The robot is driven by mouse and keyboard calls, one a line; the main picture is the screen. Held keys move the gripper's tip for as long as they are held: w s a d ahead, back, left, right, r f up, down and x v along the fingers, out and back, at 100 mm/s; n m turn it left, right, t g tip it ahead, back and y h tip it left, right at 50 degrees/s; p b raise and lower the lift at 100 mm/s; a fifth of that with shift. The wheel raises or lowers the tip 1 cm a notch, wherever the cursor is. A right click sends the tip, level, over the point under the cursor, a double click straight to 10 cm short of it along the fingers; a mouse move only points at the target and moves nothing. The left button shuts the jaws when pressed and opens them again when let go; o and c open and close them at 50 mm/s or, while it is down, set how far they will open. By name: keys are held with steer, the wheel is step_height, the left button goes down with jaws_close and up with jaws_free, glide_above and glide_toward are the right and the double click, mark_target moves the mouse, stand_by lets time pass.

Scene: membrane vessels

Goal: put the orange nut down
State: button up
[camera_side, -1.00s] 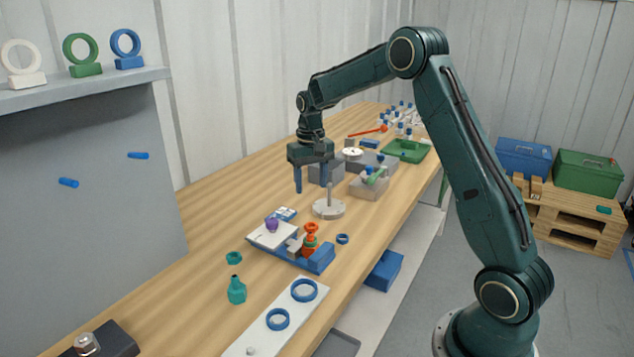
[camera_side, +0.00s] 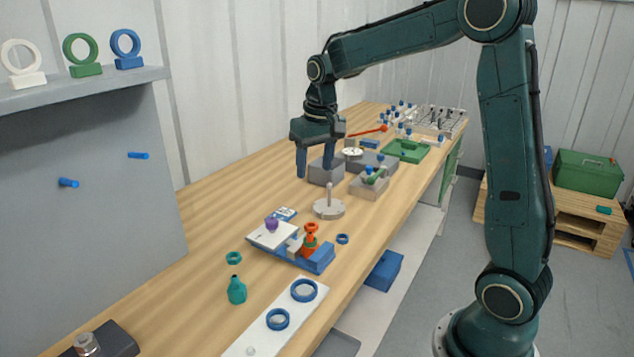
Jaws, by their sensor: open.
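An orange ring-shaped piece, which looks like the orange nut (camera_side: 311,227), sits on top of an orange and green part at the right end of the blue fixture (camera_side: 320,262) on the bench. It is small, so I cannot tell exactly how it is seated. My gripper (camera_side: 315,173) is open and empty, with its blue fingers pointing down. It is in the air, well above and behind the fixture in the picture, apart from the nut.
A round grey base with an upright post (camera_side: 329,207) stands behind the fixture. Grey bins (camera_side: 325,170) are near my fingers. A teal bottle (camera_side: 236,290) and a white plate with blue rings (camera_side: 283,341) are in front.

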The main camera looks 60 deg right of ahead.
steer(key=s+a+r+n+t, duration=0.1)
steer(key=s+a+r, duration=0.25)
steer(key=s, duration=0.25)
steer(key=s+a+r+n+t, duration=0.1)
steer(key=s+a+r, duration=0.1)
steer(key=s+a, duration=0.35)
steer(key=s+a+f+n+t, duration=0.1)
steer(key=s+a+n+t, duration=0.1)
steer(key=s, duration=1)
steer(key=shift+s+a+f, duration=0.15)
steer(key=shift+a+f, duration=0.25)
steer(key=shift+a, duration=0.15)
